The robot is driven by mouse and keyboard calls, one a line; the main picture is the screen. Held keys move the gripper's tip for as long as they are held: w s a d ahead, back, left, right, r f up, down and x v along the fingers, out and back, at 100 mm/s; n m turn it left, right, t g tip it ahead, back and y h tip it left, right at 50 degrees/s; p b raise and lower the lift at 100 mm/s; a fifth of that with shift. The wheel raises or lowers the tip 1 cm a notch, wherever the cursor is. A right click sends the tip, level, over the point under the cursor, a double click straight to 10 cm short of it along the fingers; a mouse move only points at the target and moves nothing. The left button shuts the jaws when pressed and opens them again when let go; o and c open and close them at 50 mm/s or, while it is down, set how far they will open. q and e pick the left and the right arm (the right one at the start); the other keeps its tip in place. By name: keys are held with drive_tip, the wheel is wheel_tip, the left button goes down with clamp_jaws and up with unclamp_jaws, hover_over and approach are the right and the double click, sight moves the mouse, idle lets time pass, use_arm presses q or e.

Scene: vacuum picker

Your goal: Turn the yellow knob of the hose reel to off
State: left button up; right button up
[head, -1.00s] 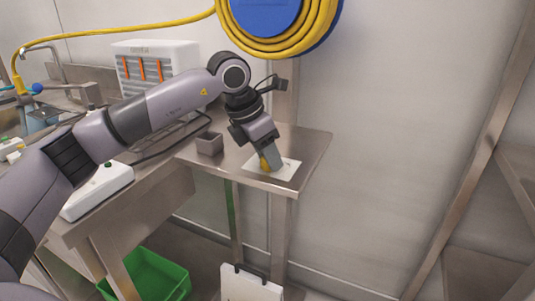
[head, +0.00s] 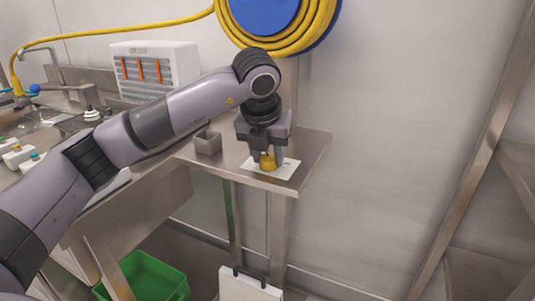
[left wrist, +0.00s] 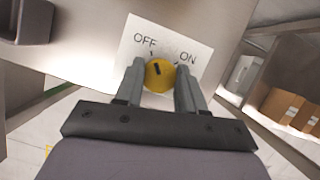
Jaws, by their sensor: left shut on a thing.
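The yellow knob (head: 267,161) stands on a white card (head: 287,169) at the front corner of the steel table. In the left wrist view the knob (left wrist: 159,76) sits below the printed words OFF, at upper left, and ON, at upper right. Its short dark mark leans up and slightly left, toward the OFF side. My left gripper (head: 268,160) points down with one finger on each side of the knob and is shut on it. The fingers (left wrist: 160,82) hide parts of the knob's sides. The hose reel (head: 266,18) with its yellow hose hangs on the wall above. My right gripper is not in view.
A small grey open box (head: 208,143) stands on the table left of the gripper. A white unit with orange strips (head: 155,70) stands behind my arm. A green crate (head: 150,277) is on the floor. The wall right of the table is clear.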

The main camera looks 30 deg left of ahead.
use_arm(q)
drive_tip(key=shift+r+n, duration=0.15)
drive_tip(key=shift+n, duration=0.35)
drive_tip(key=o, duration=1.1)
drive_tip(key=shift+c, duration=0.2)
drive_tip(key=v, duration=0.7)
drive_tip(key=shift+d, duration=0.1)
